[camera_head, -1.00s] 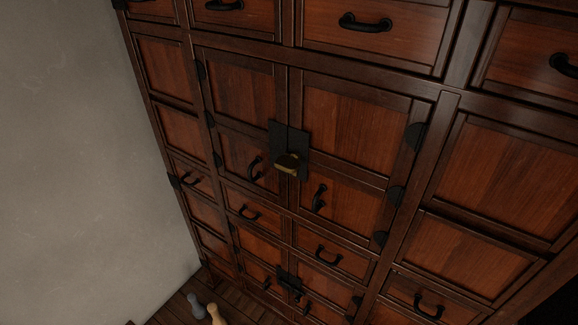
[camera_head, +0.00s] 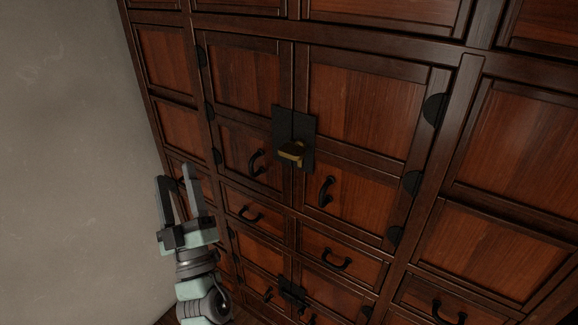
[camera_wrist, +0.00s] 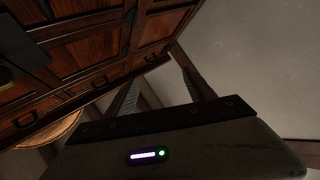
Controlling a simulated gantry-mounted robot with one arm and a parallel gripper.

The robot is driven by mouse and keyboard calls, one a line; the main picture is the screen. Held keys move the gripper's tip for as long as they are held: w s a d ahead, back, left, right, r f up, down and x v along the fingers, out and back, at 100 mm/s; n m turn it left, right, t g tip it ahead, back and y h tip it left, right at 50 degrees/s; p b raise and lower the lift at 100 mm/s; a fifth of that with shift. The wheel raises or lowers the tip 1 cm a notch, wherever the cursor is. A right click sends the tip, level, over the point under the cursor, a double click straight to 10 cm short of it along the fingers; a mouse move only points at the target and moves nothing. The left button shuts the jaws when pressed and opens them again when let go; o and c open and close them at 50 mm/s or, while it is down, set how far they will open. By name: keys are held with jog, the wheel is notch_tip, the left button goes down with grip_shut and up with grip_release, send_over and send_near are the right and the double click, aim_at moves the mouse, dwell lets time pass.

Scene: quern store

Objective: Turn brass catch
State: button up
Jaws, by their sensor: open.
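The brass catch (camera_head: 292,151) sits on a black metal plate (camera_head: 308,130) across the seam of two cabinet doors, near the middle of the head view. My gripper (camera_head: 178,172) is at the lower left of that view, pointing up, with its two fingers apart and nothing between them. It is well to the left of the catch and a little below it, not touching it. In the wrist view my gripper (camera_wrist: 155,82) shows its two fingers spread, with cabinet front and wall beyond.
The dark wooden cabinet (camera_head: 364,100) fills most of the head view, with several black pull handles standing out from it. Two handles, left (camera_head: 256,163) and right (camera_head: 326,191), flank the catch. A grey wall (camera_head: 70,150) is on the left. A round wooden thing (camera_wrist: 50,132) shows in the wrist view.

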jog(key=d+r+m+h+b, duration=0.55)
jog(key=r+m+h, duration=0.5)
jog(key=h, duration=0.45)
jog(key=m+g+h+b, duration=0.3)
jog(key=m+g+h, duration=0.2)
jog(key=m+g, duration=0.4)
send_near(287, 154)
jog(key=p+x, duration=0.2)
jog(key=x, duration=0.9)
jog(key=shift+w+d, duration=0.2)
jog(key=shift+w, duration=0.1)
jog(key=shift+c, duration=0.5)
jog(key=c, duration=1.3)
